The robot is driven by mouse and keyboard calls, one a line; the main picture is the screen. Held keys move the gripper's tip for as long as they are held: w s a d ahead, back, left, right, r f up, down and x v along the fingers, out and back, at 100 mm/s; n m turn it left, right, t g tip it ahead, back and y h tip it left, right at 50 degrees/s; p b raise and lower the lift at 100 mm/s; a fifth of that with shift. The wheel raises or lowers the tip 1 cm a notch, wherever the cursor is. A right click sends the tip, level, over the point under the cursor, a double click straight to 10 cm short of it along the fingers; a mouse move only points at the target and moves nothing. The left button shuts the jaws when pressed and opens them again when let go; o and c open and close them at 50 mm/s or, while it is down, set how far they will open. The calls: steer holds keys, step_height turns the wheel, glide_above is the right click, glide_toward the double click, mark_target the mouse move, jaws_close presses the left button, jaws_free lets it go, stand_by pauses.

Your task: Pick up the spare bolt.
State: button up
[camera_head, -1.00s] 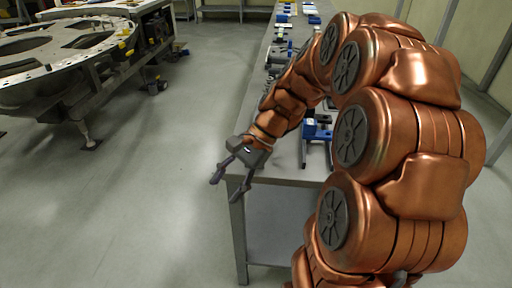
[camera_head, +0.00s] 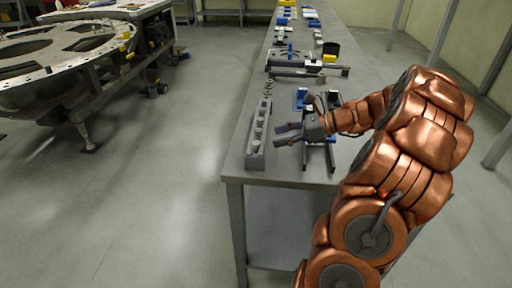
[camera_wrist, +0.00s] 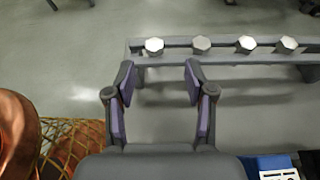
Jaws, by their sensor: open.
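A narrow grey rack (camera_head: 255,162) stands along the left edge of the workbench, with bolts in it. In the wrist view the rack (camera_wrist: 225,58) runs across the top, with several silver hexagonal bolt heads in a row. The leftmost bolt (camera_wrist: 154,45) is beyond the gap between my fingers, and another bolt (camera_wrist: 201,43) is just beyond the right finger. I cannot tell which one is the spare. My gripper (camera_wrist: 159,76) is open and empty, apart from the bolts. In the head view my gripper (camera_head: 281,134) is just right of the rack, its fingers pointing left.
The grey workbench (camera_head: 340,110) stretches away with tools and parts on it. A blue and black fixture (camera_head: 318,155) is beside and partly behind my gripper. A dark cup (camera_head: 331,47) stands farther back. A large round metal plate (camera_head: 75,45) is at left, across open floor.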

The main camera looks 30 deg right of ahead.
mark_target(257, 142)
steer(key=shift+s+a+p+x, duration=0.15)
steer(key=shift+p+x, duration=0.2)
steer(key=shift+x, duration=1.1)
steer(key=shift+s+a+p+x, duration=0.15)
steer(key=shift+p+x, duration=0.15)
steer(key=shift+x, duration=1.15)
steer(key=shift+c, duration=0.4)
jaws_close()
